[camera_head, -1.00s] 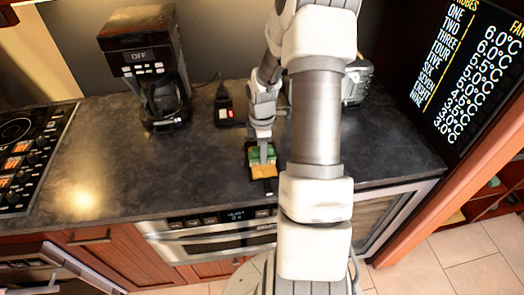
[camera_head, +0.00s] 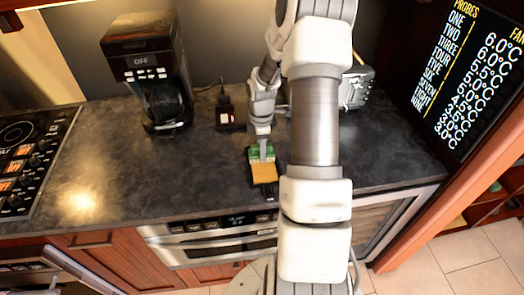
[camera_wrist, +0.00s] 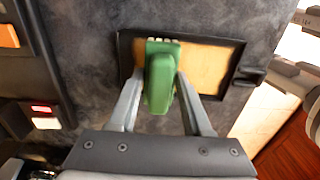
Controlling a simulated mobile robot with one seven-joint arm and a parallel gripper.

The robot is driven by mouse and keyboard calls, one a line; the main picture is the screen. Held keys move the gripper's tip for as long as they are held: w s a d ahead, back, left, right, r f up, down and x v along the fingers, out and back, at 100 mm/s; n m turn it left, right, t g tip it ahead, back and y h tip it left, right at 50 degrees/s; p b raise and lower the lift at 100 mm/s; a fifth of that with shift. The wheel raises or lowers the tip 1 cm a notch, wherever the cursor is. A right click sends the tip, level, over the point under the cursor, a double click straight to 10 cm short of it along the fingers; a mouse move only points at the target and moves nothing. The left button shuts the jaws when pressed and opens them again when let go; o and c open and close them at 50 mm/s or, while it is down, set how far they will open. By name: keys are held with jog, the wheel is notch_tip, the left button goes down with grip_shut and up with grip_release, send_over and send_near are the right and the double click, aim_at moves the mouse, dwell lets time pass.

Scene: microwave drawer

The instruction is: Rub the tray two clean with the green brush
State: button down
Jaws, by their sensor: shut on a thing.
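My gripper (camera_wrist: 160,100) is shut on the green brush (camera_wrist: 160,80), with one finger on each side of it. The brush is over the far end of a black-rimmed tray (camera_wrist: 125,50) with a tan inside. Pale bristle tips show at the brush's edge; whether they touch the tray is unclear. In the head view the green brush (camera_head: 261,153) covers the tray's back part, and the tan front part of the tray (camera_head: 264,174) shows. The tray lies near the counter's front edge, its short handle towards that edge. The tan is darker beside the brush.
A coffee machine (camera_head: 150,80) stands back left, and a stove (camera_head: 25,150) is at far left. A black device with a red light (camera_head: 228,110) lies behind the tray. A metal appliance (camera_head: 352,88) stands behind my arm. The counter left of the tray is clear.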

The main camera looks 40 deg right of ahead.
jog(key=shift+w, duration=0.15)
jog(key=shift+w+d+f, duration=0.1)
jog(key=shift+w+d, duration=0.25)
jog(key=shift+w, duration=0.2)
jog(key=shift+s, duration=0.15)
jog(key=shift+s+a+f, duration=0.1)
jog(key=shift+s+a, duration=0.25)
jog(key=shift+s, duration=0.35)
jog(key=shift+s+a+f, duration=0.1)
jog(key=shift+s+a, duration=0.25)
jog(key=shift+s, duration=0.3)
jog(key=shift+s, duration=0.1)
jog(key=shift+s+a+r, duration=0.1)
jog(key=shift+s+a, duration=0.25)
jog(key=shift+s, duration=0.35)
jog(key=shift+s+a, duration=0.35)
jog(key=shift+s, duration=0.3)
